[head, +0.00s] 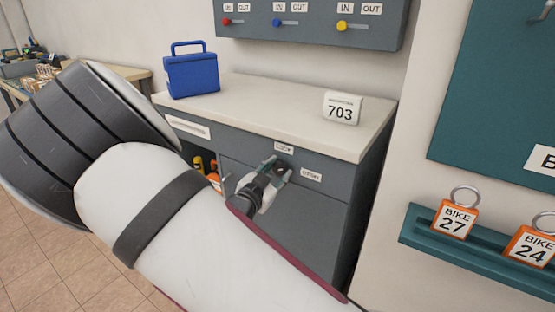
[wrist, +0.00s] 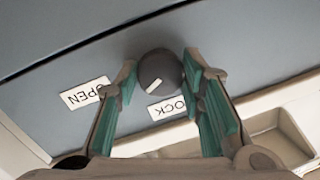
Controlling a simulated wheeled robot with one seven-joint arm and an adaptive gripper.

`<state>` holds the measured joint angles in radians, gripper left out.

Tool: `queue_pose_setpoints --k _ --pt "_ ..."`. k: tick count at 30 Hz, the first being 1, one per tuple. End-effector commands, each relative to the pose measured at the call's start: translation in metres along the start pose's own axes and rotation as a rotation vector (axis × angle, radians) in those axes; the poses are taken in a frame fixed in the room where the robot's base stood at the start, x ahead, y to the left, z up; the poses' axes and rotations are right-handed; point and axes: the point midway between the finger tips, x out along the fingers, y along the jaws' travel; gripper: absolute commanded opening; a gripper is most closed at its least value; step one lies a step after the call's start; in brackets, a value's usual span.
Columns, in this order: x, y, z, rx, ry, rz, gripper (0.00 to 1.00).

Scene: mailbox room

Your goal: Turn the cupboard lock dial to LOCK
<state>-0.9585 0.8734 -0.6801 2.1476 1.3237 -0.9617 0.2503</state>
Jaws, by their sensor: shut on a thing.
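The lock dial (wrist: 158,68) is a dark round knob on the grey cupboard front. Its white pointer mark points down and left in the wrist view, between the OPEN label (wrist: 85,92) and the LOCK label (wrist: 168,108). My gripper (wrist: 160,64) is shut on the dial, with one green-padded finger on each side of it. In the head view, my gripper (head: 275,170) reaches the cupboard front (head: 315,222) just under the LOCK label (head: 284,148) and left of the OPEN label (head: 311,175). There the fingers mostly hide the dial.
A blue case (head: 191,74) and a 703 sign (head: 342,108) stand on the cupboard top (head: 262,104). Orange bottles (head: 214,180) stand in an open part at left. A teal rack (head: 425,240) with bike tags (head: 455,219) is on the right wall.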

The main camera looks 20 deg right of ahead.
Motion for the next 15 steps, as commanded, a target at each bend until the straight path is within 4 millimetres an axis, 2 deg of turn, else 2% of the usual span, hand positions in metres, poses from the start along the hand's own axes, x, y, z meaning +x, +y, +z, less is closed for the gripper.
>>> queue_pose_setpoints --k 1,15 --pt "-0.0010 -0.0008 -0.0051 -0.046 -0.005 0.006 0.08" --pt "-0.0012 -0.0012 -0.0036 -0.486 -0.050 0.049 0.08"
